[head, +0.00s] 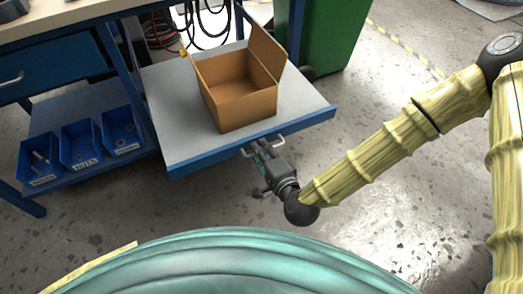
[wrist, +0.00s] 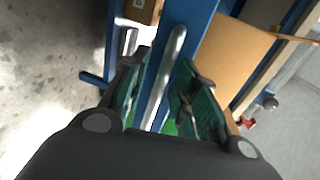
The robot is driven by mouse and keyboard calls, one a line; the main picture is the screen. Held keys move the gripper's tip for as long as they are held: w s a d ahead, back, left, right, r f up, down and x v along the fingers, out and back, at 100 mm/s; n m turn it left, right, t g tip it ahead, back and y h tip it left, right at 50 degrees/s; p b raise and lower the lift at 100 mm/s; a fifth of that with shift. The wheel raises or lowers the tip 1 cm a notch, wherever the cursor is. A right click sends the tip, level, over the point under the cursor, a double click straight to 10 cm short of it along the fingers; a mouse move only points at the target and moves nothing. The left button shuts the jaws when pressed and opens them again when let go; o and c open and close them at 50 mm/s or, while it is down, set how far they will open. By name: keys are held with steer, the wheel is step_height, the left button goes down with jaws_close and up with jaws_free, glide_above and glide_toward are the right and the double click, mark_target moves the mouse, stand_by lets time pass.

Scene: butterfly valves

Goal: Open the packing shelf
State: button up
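The packing shelf (head: 190,148) is a grey board with a blue front edge, jutting out beside the blue bench in the head view. A silvery bar handle (head: 268,144) is on its front edge; it also shows in the wrist view (wrist: 165,75). My gripper (head: 255,152) is at this handle. In the wrist view my gripper (wrist: 166,92) has its green-padded fingers apart, one on each side of the bar. A gap shows between the fingers and the bar; any contact deeper in is hard to see.
An open cardboard box (head: 232,95) stands on the shelf. Three blue bins (head: 82,146) sit on a lower bench shelf (head: 92,173) at left. A green bin (head: 325,40) stands behind the shelf. Cables (head: 205,20) hang at the back. The floor in front is clear.

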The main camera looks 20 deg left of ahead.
steer(key=shift+d, duration=0.15)
steer(key=v, duration=1.1)
steer(key=shift+s+d, duration=0.25)
steer(key=shift+d, duration=0.05)
steer(key=shift+r, duration=0.1)
